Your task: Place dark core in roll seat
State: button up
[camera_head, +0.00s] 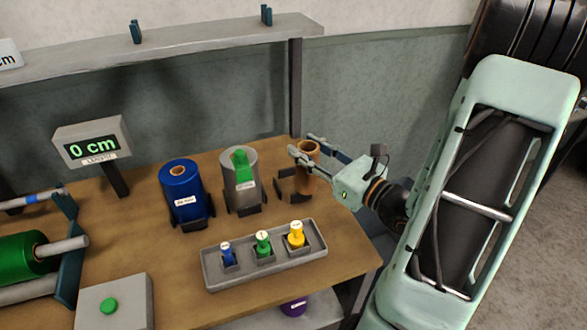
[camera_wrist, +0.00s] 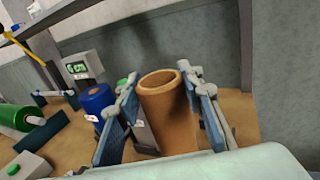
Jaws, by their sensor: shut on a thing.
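The core (camera_head: 307,163) is a hollow brown cardboard-like tube, standing roughly upright near the table's right edge. It fills the middle of the wrist view (camera_wrist: 168,115), its open top facing up. My gripper (camera_head: 303,147) comes in from the right and is shut on the core, one finger on each side. A dark seat bracket (camera_head: 281,184) shows just left of the core and low beside it. I cannot tell whether the core's bottom rests in this seat or hangs just above it.
A blue roll (camera_head: 181,190) and a grey roll (camera_head: 240,168) with a green piece on top stand left of the core. A grey tray (camera_head: 212,276) with blue, green and yellow plugs lies in front. A display (camera_head: 92,147) reads 0 cm. A shelf (camera_head: 170,42) runs behind.

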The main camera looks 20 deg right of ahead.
jog(key=w+f+b, duration=0.1)
jog(key=b, duration=0.1)
jog(key=shift+b, duration=0.4)
jog(key=w+d+f, duration=0.1)
jog(key=w+f, duration=1)
jog(key=shift+w+d+f, duration=0.15)
jog(key=shift+w+d, duration=0.2)
jog(key=shift+f, duration=0.2)
jog(key=o, duration=1.4)
jog(key=shift+c, duration=0.2)
